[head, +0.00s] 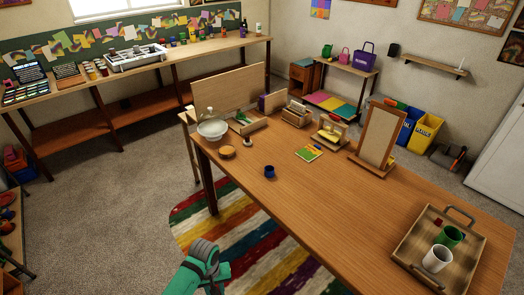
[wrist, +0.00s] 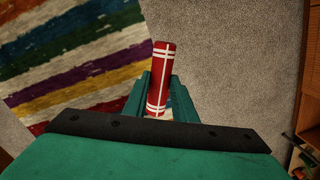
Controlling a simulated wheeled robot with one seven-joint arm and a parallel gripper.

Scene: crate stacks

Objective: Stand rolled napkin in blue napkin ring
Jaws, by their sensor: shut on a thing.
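The rolled napkin (wrist: 160,78) is red with white stripes. In the wrist view it stands out lengthwise between the two teal fingers of my gripper (wrist: 159,98), which is shut on it. The rug and carpet lie beyond it in that view. The blue napkin ring (head: 269,171) is a small dark blue ring on the wooden table, near its left front edge. In the head view my arm is low at the bottom, off the table's front side and well apart from the ring. The napkin cannot be made out in the head view.
The long wooden table (head: 335,205) has clear room right of the ring. A white bowl (head: 213,130), a small round wooden item (head: 227,152) and a green-yellow book (head: 309,153) are near the ring. A framed board (head: 378,138) and a tray with mugs (head: 403,257) stand further right.

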